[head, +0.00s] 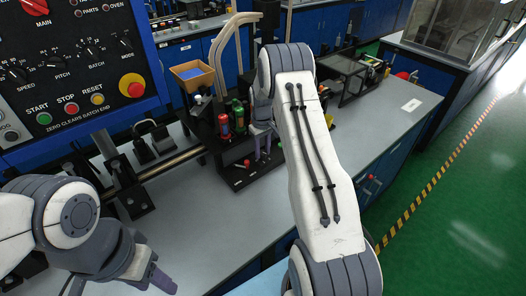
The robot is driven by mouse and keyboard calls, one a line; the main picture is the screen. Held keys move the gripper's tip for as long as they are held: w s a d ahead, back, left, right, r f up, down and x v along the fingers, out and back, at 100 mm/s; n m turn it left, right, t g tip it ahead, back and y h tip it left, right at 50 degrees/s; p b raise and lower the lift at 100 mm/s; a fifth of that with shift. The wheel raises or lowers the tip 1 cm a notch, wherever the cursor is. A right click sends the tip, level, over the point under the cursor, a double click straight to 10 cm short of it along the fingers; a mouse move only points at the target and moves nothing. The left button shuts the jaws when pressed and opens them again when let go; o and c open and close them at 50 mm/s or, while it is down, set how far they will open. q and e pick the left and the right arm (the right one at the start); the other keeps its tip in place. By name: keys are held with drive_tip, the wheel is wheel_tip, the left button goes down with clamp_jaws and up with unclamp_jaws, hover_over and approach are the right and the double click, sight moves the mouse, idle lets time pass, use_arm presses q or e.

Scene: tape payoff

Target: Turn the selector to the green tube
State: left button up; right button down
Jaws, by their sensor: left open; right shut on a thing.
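The green tube (238,116) stands upright in a black unit (250,172) on the bench, with a red tube (223,126) just left of it. My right gripper (262,157) reaches down over this unit, right of the green tube. Its fingers are close together on what seems to be the selector; the selector itself is hidden or too small to make out, so its direction cannot be told. My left gripper (120,285) is open and empty at the lower left, above the bench front.
A control panel (70,60) with knobs and buttons fills the upper left. A metal rail (170,162) with black clamps runs toward the black unit. An orange bin (192,75) stands behind the tubes. The grey bench top (225,225) is clear in front.

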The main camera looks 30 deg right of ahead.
sight(262, 152)
drive_tip(key=shift+w+n, duration=0.1)
drive_tip(key=shift+n, duration=0.5)
drive_tip(key=shift+r, duration=0.1)
drive_tip(key=c, duration=0.5)
unclamp_jaws()
wheel_tip(262, 152, up, 10)
drive_tip(key=b, duration=0.2)
drive_tip(key=shift+r, duration=0.2)
